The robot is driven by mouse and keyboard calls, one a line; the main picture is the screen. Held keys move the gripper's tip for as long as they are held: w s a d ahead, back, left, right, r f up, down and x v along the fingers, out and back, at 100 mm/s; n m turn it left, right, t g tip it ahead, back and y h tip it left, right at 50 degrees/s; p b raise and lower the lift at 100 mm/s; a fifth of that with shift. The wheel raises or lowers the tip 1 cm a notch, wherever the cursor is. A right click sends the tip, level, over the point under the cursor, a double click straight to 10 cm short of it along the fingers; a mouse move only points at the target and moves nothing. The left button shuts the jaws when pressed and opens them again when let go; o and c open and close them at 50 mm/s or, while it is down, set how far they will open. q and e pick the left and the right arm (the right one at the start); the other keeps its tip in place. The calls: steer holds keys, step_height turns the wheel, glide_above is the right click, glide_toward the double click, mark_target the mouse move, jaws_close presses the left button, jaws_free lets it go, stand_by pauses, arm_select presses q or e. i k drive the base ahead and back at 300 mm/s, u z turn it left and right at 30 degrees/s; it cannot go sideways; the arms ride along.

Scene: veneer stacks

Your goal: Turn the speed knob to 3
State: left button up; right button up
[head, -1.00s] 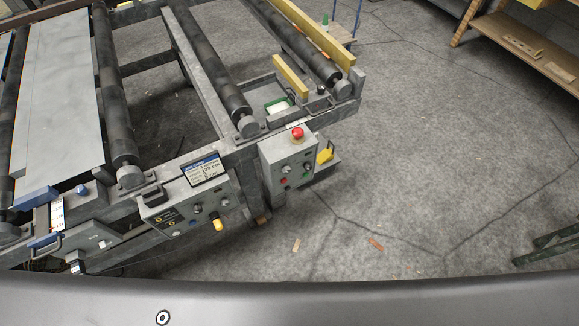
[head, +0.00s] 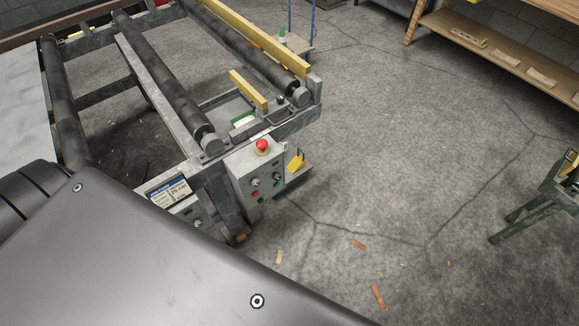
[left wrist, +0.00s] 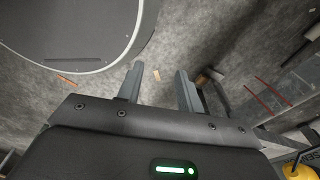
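A grey control box (head: 205,213) with a small display (head: 169,191) is on the front of the roller frame in the head view. My own dark body covers most of this box, and only a small knob or button shows at its right end. A second grey box (head: 243,174) with a red mushroom button (head: 262,146) and several small knobs and buttons stands to its right. I cannot tell which knob is the speed knob. My left gripper (left wrist: 158,72) is open and empty in the left wrist view, above the floor, touching nothing. My right gripper is not in view.
The roller frame (head: 160,75) with dark rollers and yellow bars (head: 250,88) fills the upper left. A wooden shelf (head: 500,50) stands upper right and a green trestle (head: 535,205) at the right. The floor (head: 400,150) between is open, with a few wood scraps.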

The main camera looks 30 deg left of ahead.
mark_target(255, 182)
steer(key=z, duration=0.1)
steer(key=i, duration=0.65)
steer(key=z, duration=0.95)
steer(key=i, duration=1.7)
steer(key=u, duration=3.9)
steer(key=k, duration=0.4)
steer(key=z, duration=0.75)
